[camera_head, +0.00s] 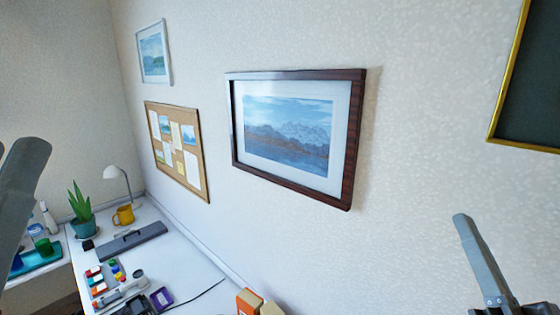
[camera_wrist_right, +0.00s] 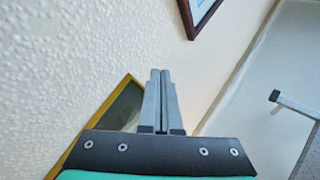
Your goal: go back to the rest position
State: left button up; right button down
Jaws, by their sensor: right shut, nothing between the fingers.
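My right gripper (camera_head: 461,218) is at the lower right of the head view, in front of the bare wall. In the right wrist view its two grey fingers (camera_wrist_right: 160,75) are pressed together with nothing between them. A grey rounded part of my left arm (camera_head: 22,185) cuts in at the left edge of the head view. I cannot make out its jaw state. The task names no object.
A white desk (camera_head: 185,262) at lower left holds a plant (camera_head: 81,205), yellow mug (camera_head: 124,215), lamp (camera_head: 115,172) and small items. The wall bears a framed mountain picture (camera_head: 290,135), a corkboard (camera_head: 176,148) and a yellow-framed dark board (camera_head: 535,90). Air around the right gripper looks clear.

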jog(key=s+a+r+n+t+y, duration=0.2)
jog(key=s+a+r+n, duration=0.1)
jog(key=s+r, duration=0.25)
jog(key=s+a+r+n+t+y, duration=0.1)
jog(key=s+a+r+n+t, duration=0.2)
jog(key=r, duration=0.4)
notch_tip(320, 180, up, 16)
jog(key=s+n+g+p, duration=0.1)
jog(key=p, duration=1.5)
jog(key=shift+s+n+y, duration=0.3)
jog(key=shift+s, duration=0.05)
jog(key=shift+r, duration=0.1)
